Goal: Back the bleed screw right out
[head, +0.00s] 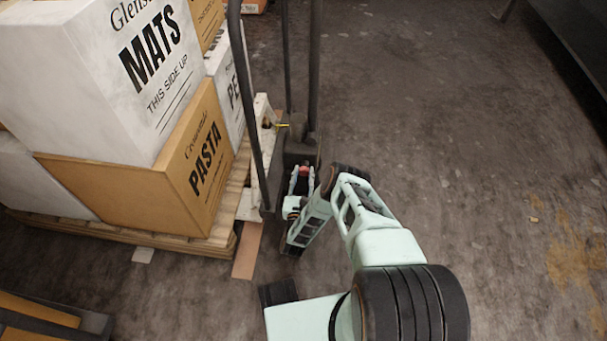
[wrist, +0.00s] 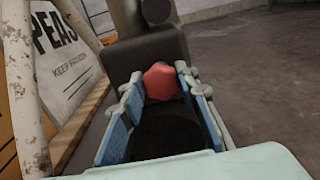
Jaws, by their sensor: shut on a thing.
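The bleed screw shows as a red faceted head (wrist: 161,82) on the dark pump body (wrist: 142,52) of the pallet jack. In the head view the red head (head: 304,170) is small, low on the jack (head: 299,150). My gripper (wrist: 160,88) reaches it with its two blue-padded fingers on either side of the red head, near their tips. The gripper (head: 302,178) is shut on it. The screw's thread is hidden, and I cannot tell how far out the screw stands.
A wooden pallet (head: 225,236) stacked with boxes, including the PASTA box (head: 205,160) and MATS box (head: 110,75), stands close on the left. The jack's dark handle bars (head: 245,100) rise beside my gripper. The floor (head: 460,150) to the right is mostly clear.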

